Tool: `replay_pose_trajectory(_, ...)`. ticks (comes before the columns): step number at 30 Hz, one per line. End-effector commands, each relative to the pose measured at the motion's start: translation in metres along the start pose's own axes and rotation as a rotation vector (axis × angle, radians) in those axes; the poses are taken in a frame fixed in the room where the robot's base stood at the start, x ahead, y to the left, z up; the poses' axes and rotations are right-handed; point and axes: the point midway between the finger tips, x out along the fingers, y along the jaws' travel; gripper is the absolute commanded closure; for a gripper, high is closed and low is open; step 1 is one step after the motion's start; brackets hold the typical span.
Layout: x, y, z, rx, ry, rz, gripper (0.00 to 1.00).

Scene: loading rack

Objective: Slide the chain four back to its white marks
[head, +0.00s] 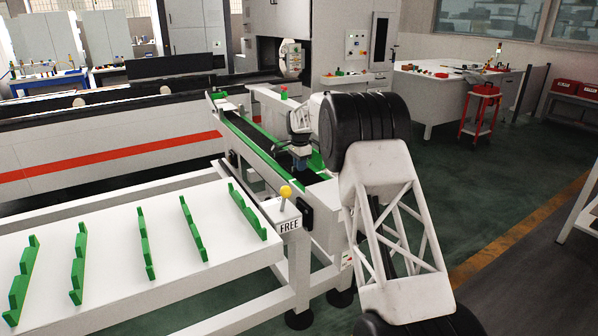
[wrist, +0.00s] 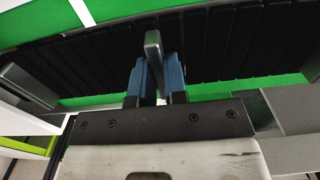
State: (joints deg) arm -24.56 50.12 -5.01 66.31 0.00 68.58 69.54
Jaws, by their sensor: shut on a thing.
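A black slatted chain (wrist: 225,40) runs between green rails in the wrist view. A grey upright lug (wrist: 153,48) stands up from it. My gripper (wrist: 155,75) is shut on this lug, one blue finger on each side. A second grey piece (wrist: 30,86) lies at the left of the wrist view. In the head view my gripper (head: 300,163) reaches down into the green-edged conveyor (head: 245,136); the arm hides part of it. I cannot make out the white marks or a chain number.
A white table (head: 110,218) with several green notched racks (head: 188,228) stands at front left. A yellow-knobbed lever (head: 285,192) stands by a FREE sign (head: 289,226). A red-striped machine bed (head: 100,155) lies behind. Open floor is at the right.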

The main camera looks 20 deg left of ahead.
Motion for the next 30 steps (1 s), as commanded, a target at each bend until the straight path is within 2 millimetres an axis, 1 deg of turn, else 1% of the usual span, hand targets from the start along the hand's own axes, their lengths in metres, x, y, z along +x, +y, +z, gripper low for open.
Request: replay_pose_trajectory(30,-0.001,0.028,0.0,0.0,0.0,-0.001,1.0)
